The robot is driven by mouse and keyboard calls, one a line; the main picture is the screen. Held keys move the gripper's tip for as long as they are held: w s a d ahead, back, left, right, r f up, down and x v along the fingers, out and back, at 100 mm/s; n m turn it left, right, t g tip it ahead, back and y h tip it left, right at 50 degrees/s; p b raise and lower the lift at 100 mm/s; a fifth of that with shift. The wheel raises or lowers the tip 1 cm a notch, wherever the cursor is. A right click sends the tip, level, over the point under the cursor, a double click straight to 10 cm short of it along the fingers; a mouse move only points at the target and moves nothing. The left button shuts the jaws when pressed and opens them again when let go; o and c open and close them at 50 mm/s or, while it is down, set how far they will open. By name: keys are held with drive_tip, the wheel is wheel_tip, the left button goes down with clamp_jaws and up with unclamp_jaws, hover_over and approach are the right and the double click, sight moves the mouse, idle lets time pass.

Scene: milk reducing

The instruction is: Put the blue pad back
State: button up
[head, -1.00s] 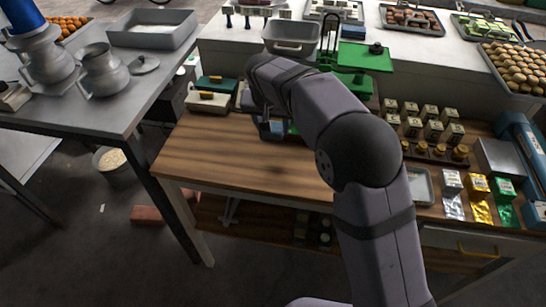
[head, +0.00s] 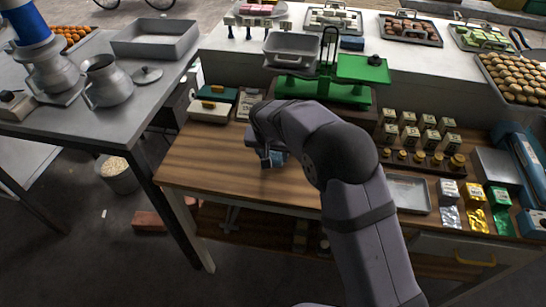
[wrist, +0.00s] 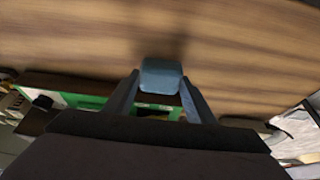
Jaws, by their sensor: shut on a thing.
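My gripper (head: 270,160) is over the left part of the wooden table (head: 215,170), in front of the green balance scale. In the wrist view, its two fingers (wrist: 160,92) are shut on a small blue pad (wrist: 161,74), which sits at the fingertips above the wood grain. In the head view the pad (head: 276,158) is small and partly covered by my gripper. Whether it touches the tabletop is hard to tell.
The green scale (head: 355,92) with a grey pan (head: 292,50) stands behind my gripper. The table's left front is clear.

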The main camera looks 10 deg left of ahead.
drive_tip(key=shift+f, duration=1)
drive_tip(key=shift+f, duration=0.2)
drive_tip(key=o, duration=1.1)
drive_tip(key=shift+r, duration=0.15)
drive_tip(key=shift+r+p, duration=0.15)
drive_tip(key=shift+p, duration=0.2)
drive_tip(key=b+v, duration=0.3)
drive_tip(key=v, duration=0.9)
drive_tip(key=shift+b, duration=0.4)
